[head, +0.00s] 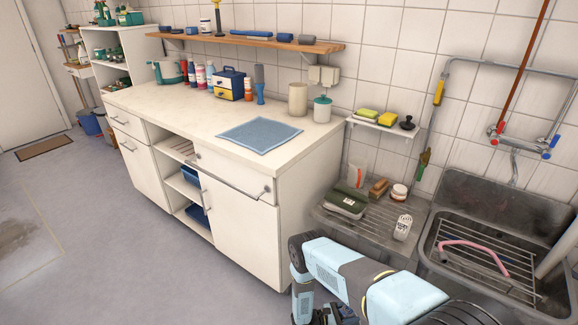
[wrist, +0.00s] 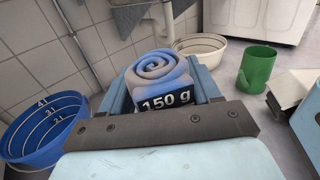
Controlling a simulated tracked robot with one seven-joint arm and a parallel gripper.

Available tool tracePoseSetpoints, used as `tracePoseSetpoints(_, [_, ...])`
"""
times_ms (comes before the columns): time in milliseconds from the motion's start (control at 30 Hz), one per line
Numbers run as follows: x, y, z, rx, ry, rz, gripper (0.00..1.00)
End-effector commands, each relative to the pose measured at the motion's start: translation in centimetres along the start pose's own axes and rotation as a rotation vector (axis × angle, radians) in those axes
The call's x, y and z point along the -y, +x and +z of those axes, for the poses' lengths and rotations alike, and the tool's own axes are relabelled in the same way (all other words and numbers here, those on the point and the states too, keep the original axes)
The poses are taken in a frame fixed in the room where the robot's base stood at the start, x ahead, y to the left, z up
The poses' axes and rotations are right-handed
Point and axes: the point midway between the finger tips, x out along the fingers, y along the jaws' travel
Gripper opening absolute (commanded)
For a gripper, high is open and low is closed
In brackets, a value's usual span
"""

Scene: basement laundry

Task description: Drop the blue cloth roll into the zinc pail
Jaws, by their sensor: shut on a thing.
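The blue cloth roll (wrist: 158,72) shows its spiral end in the wrist view, with a dark "150 g" label on its near side. My gripper (wrist: 160,86) is shut on it, one blue finger on each side. In the head view my arm shows at the bottom right, in front of the counter and sink, and the roll cannot be made out there. I cannot make out a zinc pail in either view.
In the wrist view a blue graduated bucket (wrist: 42,125) stands left, a cream basin (wrist: 203,47) behind the roll, and a green jug (wrist: 258,68) to the right. The head view shows a white counter (head: 180,115), a sink (head: 500,210) and open floor at left.

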Motion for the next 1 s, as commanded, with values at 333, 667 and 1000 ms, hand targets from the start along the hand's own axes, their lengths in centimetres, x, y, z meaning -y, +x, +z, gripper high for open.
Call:
tracePoseSetpoints(333, [0.0, 0.0, 0.0, 0.000, 0.000, 0.001, 0.79])
tracePoseSetpoints(667, [0.0, -0.1, 0.0, -0.001, 0.000, 0.001, 0.92])
tracePoseSetpoints(1000, [-0.1, -3.3, 0.0, -0.002, 0.000, 0.006, 0.92])
